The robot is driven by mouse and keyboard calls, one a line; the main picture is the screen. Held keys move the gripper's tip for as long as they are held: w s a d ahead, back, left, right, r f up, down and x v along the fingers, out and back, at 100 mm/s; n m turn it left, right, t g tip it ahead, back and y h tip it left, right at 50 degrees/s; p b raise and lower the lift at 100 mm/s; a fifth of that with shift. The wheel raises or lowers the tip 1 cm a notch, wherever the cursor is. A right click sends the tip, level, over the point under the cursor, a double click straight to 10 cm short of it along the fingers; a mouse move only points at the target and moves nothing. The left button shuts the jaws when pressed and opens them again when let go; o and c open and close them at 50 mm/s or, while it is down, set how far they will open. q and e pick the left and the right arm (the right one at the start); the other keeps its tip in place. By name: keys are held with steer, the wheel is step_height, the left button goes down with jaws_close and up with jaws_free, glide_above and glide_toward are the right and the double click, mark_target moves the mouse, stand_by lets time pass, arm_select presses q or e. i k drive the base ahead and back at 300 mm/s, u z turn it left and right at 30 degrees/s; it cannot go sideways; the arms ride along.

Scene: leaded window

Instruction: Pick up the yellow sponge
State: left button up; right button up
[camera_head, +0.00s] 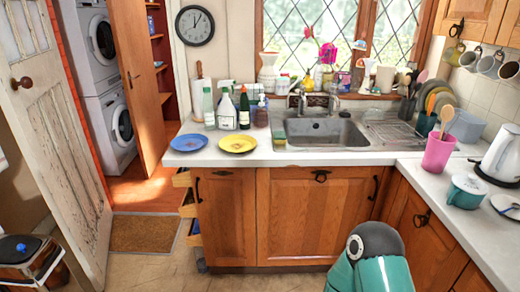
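A small yellow sponge (279,141), with what looks like a green side, sits on the white counter (225,156) at the left front corner of the sink. It is to the right of the yellow plate (238,143) and apart from it. No gripper of mine shows in the head view. Only a teal and dark grey part of my own arm shows at the bottom, right of the middle, in front of the cupboards.
A blue plate (188,142) lies left of the yellow one. Several bottles stand behind the plates. The steel sink (325,131) is right of the sponge. A pink cup (437,153), teal mug (466,191) and kettle (502,155) stand on the right counter. The floor before the cupboards is clear.

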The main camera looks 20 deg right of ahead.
mark_target(280, 138)
steer(key=k, duration=0.3)
steer(key=z, duration=0.2)
steer(key=i, duration=0.8)
steer(key=z, duration=0.45)
steer(key=i, duration=0.85)
steer(key=u, duration=0.5)
